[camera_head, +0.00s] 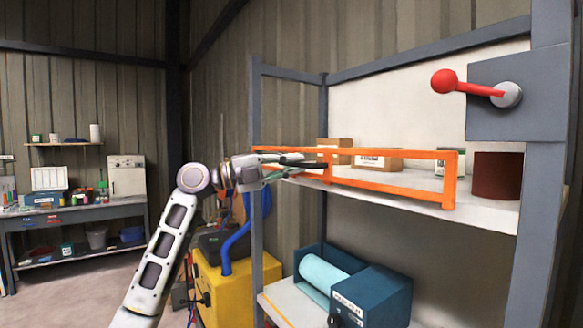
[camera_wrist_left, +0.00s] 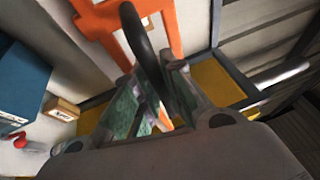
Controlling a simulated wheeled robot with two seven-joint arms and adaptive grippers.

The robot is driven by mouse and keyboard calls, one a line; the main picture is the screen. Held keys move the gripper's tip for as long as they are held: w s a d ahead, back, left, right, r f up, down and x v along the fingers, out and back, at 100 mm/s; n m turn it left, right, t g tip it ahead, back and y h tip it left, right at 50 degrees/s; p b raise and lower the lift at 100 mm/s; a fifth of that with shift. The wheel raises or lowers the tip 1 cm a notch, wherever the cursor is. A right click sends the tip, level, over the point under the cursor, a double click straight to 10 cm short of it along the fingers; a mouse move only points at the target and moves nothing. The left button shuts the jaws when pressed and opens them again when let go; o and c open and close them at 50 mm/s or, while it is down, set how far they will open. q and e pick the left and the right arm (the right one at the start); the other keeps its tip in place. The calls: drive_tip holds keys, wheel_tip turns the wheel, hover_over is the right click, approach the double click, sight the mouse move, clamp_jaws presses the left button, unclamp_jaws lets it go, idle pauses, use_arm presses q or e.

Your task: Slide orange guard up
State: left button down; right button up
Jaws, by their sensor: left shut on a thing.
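The orange guard (camera_head: 400,189) is a rectangular frame across the front of the upper shelf in the head view. My left gripper (camera_head: 318,163) reaches in from the left and is shut on the guard near its middle upright bar. The left wrist view shows the orange bars (camera_wrist_left: 160,30) beyond the gripper (camera_wrist_left: 155,112), with a bit of orange between the fingers. The fingers partly hide the spot where they grip. My right gripper is in neither view.
A red-knobbed lever (camera_head: 468,86) is on a grey panel at upper right. A teal machine (camera_head: 370,296) sits on the lower shelf; a yellow unit (camera_head: 228,290) stands left.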

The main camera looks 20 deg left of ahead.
use_arm(q)
drive_tip(key=shift+s+a+r, duration=0.1)
drive_tip(key=shift+a+r, duration=0.05)
drive_tip(key=shift+r, duration=0.25)
drive_tip(key=c, duration=1.8)
unclamp_jaws()
drive_tip(key=shift+o, duration=0.2)
drive_tip(key=shift+f, duration=0.15)
drive_tip(key=v, duration=1.1)
drive_tip(key=shift+s+a+f, duration=0.15)
drive_tip(key=shift+s+a, duration=0.05)
drive_tip(key=shift+a, duration=0.1)
